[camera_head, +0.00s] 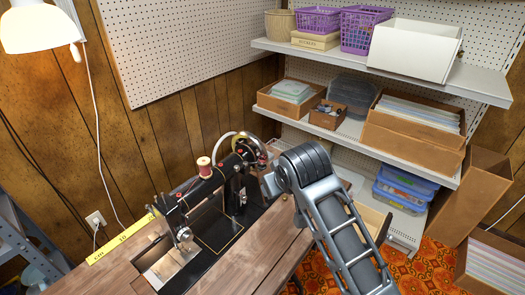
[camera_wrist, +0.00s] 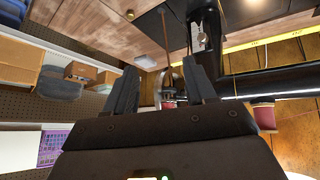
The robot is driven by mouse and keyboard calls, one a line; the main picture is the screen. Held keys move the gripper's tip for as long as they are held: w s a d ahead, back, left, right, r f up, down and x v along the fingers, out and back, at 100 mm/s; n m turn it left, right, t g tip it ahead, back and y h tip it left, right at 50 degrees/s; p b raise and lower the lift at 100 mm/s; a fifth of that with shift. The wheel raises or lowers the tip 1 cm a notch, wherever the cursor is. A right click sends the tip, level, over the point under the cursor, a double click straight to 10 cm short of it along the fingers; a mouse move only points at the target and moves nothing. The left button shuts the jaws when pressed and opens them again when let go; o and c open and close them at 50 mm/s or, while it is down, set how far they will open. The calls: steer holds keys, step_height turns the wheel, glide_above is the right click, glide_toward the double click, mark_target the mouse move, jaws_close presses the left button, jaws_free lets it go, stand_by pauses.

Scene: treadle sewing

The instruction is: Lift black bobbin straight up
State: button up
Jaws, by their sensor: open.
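The black sewing machine (camera_head: 205,188) stands on the wooden table at centre-left in the head view. A red spool (camera_head: 204,168) stands upright on its arm. My gripper (camera_head: 266,184) is at the machine's right end, near the handwheel (camera_head: 248,150), and my arm partly hides it. In the wrist view, my gripper (camera_wrist: 163,85) is open, its two dark fingers apart. Small metal machine parts (camera_wrist: 171,84) show between and beyond the fingers. I cannot clearly make out the black bobbin against the dark machine, and no bobbin is visibly held.
The wooden table (camera_head: 225,275) has a bare front part. A yellow tape measure (camera_head: 118,240) lies along its back edge. A lamp (camera_head: 38,28) hangs at upper left. Shelves (camera_head: 400,135) with boxes and purple baskets stand at the right. The machine's black arm (camera_wrist: 270,82) lies close to the gripper's right.

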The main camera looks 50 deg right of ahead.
mark_target(264, 159)
steer(key=w+d+r+m+g+y+p, duration=0.2)
steer(key=w+r, duration=0.2)
steer(key=r, duration=0.7)
steer(key=shift+w+b+x, duration=0.15)
steer(key=shift+b+x, duration=0.4)
steer(key=shift+x, duration=1.4)
steer(key=shift+w+b+x, duration=0.2)
steer(key=shift+b+x, duration=0.3)
steer(key=shift+x, duration=1.4)
steer(key=shift+a+r, duration=0.1)
steer(key=shift+c, duration=0.5)
jaws_close()
steer(key=shift+r, duration=0.15)
